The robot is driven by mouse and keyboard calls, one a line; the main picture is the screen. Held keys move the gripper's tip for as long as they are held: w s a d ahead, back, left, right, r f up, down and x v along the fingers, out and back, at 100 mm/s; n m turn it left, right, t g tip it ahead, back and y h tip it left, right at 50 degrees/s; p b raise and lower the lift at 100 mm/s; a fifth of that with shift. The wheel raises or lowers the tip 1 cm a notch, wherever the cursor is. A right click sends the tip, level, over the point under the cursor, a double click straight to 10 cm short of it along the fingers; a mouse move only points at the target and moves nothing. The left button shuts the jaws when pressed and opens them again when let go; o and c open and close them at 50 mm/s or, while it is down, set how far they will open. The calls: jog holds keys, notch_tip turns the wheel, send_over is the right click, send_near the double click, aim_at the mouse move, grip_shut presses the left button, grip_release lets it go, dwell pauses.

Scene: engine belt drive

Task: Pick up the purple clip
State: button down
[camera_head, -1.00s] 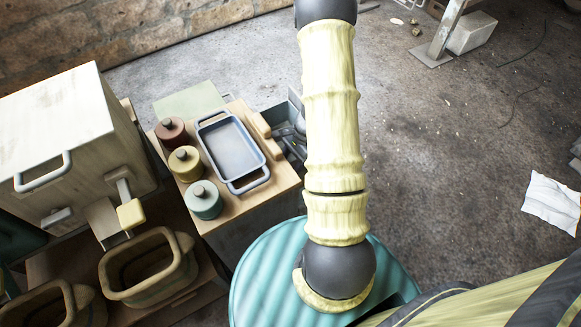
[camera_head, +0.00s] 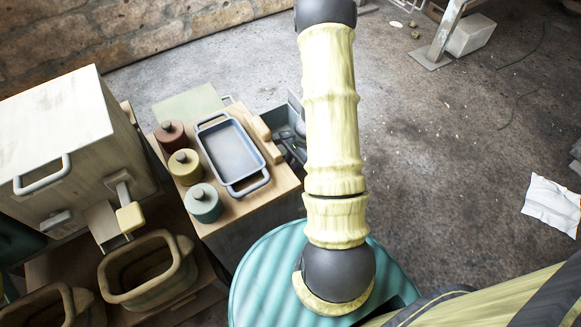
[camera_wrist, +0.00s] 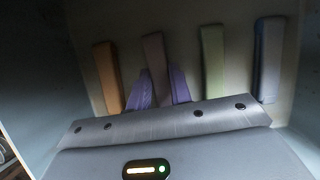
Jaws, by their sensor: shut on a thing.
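The purple clip (camera_wrist: 154,48), a dull, dark mauve bar, stands second from the left in a row of clips in the wrist view. My gripper (camera_wrist: 161,76) has its two violet fingers on either side of the lower part of this clip and is shut on it. The clip's lower end is hidden between the fingers and behind the gripper body. The clip is still in line with the others, and I cannot tell whether it is lifted. In the head view my arm hides the gripper and the clip.
An orange clip (camera_wrist: 107,77) is close on the left; a green clip (camera_wrist: 212,60) and a blue-grey clip (camera_wrist: 267,60) are on the right. Walls of a container surround them. In the head view, a blue tray (camera_head: 232,153) and several lidded jars (camera_head: 185,167) stand on a wooden top.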

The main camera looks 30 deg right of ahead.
notch_tip(320, 180, up, 10)
jog(key=p, duration=0.3)
jog(key=shift+p, duration=0.4)
jog(key=shift+r, duration=0.1)
